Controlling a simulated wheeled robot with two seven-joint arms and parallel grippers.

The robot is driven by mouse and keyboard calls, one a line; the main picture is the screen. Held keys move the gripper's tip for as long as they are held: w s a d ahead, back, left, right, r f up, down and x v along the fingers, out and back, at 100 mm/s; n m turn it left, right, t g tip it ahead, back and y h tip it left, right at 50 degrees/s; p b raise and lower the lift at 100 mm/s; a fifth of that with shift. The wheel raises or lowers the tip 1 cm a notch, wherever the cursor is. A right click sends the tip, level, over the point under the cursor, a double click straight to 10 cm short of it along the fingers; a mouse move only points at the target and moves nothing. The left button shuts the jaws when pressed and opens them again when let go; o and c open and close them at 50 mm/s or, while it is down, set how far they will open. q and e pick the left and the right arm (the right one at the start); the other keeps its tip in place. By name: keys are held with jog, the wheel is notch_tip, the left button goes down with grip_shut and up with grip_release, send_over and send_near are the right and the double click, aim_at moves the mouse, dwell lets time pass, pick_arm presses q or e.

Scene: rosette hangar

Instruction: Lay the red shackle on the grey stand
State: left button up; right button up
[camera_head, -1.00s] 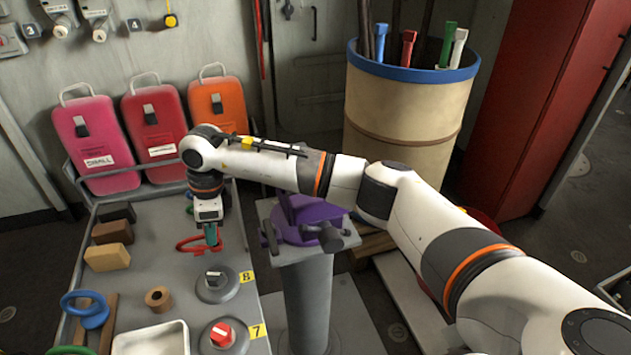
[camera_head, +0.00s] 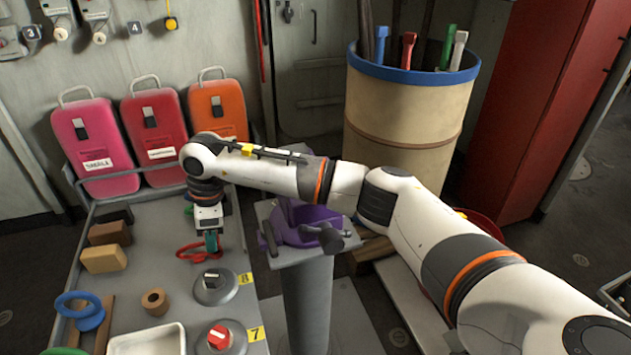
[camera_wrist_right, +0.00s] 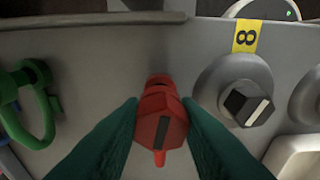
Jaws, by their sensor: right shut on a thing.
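The red shackle (camera_head: 188,252) shows as a red loop at the far part of the grey table's right side. My right gripper (camera_head: 211,243) points down at it with its dark green fingers. In the right wrist view, the red shackle (camera_wrist_right: 162,118) is between the two fingers, which close on both its sides; its loop is mostly hidden. I cannot tell whether it touches the table top. A grey stand (camera_head: 306,285), a pedestal with a flat top, stands right of the table and carries a purple vise (camera_head: 300,225). My left gripper is not in view.
The grey table (camera_head: 150,225) also holds wooden blocks (camera_head: 104,258), a blue shackle (camera_head: 82,308), a white tray (camera_head: 148,340) and two knobs on round bases (camera_head: 213,286). A green shackle (camera_wrist_right: 38,115) lies near my right gripper. My right forearm passes above the vise.

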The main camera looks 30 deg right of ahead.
jog(key=o, duration=1.2)
jog(key=shift+c, duration=0.2)
notch_tip(320, 180, up, 12)
jog(key=d+b, duration=0.1)
jog(key=shift+s+d, duration=0.2)
jog(key=shift+d, duration=0.15)
